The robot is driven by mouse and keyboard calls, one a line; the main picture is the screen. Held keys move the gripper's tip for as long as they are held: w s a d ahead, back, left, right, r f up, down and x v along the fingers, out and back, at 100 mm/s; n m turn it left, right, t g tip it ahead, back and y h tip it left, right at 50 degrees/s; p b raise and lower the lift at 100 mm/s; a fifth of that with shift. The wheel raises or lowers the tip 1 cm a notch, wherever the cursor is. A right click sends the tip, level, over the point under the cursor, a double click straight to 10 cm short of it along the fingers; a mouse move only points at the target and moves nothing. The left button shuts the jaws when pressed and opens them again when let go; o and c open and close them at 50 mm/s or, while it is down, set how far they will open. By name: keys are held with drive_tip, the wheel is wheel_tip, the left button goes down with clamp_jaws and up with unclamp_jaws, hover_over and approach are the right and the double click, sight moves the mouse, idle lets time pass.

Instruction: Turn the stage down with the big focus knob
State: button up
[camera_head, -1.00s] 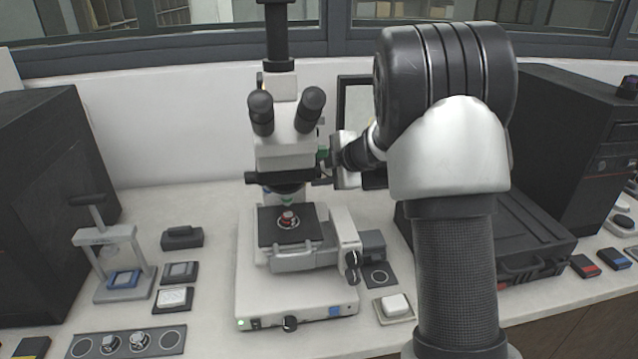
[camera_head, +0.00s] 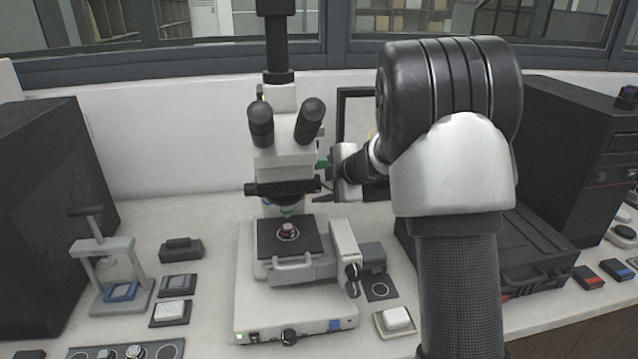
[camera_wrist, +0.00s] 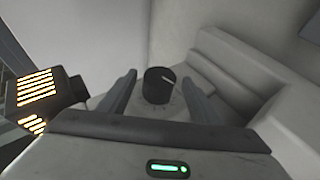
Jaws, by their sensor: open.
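The microscope (camera_head: 287,158) stands in the middle of the bench, and its black stage (camera_head: 307,240) carries a small red-and-metal sample (camera_head: 288,230). My gripper (camera_wrist: 160,80) is to the right of the microscope column, largely hidden by my arm in the head view. In the wrist view its two fingers are open, on either side of a black round knob (camera_wrist: 158,86) with a white line. I take it for the big focus knob. A gap shows between the knob and each finger. In the head view I cannot make out this knob.
Small dark knobs (camera_head: 352,278) hang at the stage's right side. A black case (camera_head: 500,240) lies behind my arm. A small hand press (camera_head: 103,275) and several small trays stand on the left. In the wrist view, a box with lit yellow slots (camera_wrist: 38,88) is at the left.

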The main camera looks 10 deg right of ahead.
drive_tip(key=p+v, duration=0.3)
drive_tip(key=v, duration=1.4)
drive_tip(key=shift+r, duration=0.15)
